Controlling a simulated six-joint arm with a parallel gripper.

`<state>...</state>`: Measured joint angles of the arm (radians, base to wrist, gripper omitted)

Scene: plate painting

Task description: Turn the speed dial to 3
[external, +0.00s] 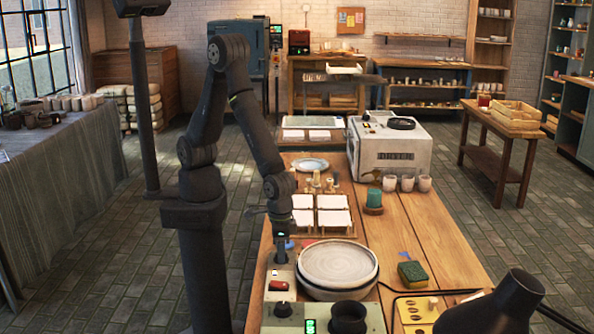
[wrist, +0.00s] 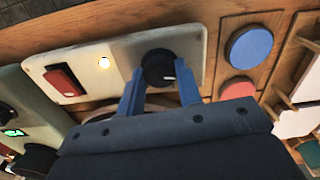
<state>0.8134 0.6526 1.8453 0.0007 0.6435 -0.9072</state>
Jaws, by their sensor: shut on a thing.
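The speed dial (wrist: 154,66) is a round black knob with a short white mark, on a pale control panel (wrist: 125,52). In the wrist view, my gripper (wrist: 158,78) has its two blue fingers on either side of the dial, shut on it. The white mark points toward the right side of the picture. I cannot read any numbers around the dial. The panel also carries a red rocker switch (wrist: 65,82) and a small glowing lamp (wrist: 104,62). In the external view, my gripper (external: 281,256) is down at the far end of the panel (external: 279,272) and hides the dial.
A blue disc (wrist: 250,47) and a red disc (wrist: 238,88) lie beside the panel. Stacked round plates (external: 338,262) stand close to its right. White tiles (external: 333,218) lie beyond it. A green box (external: 375,318) with a black knob is in front.

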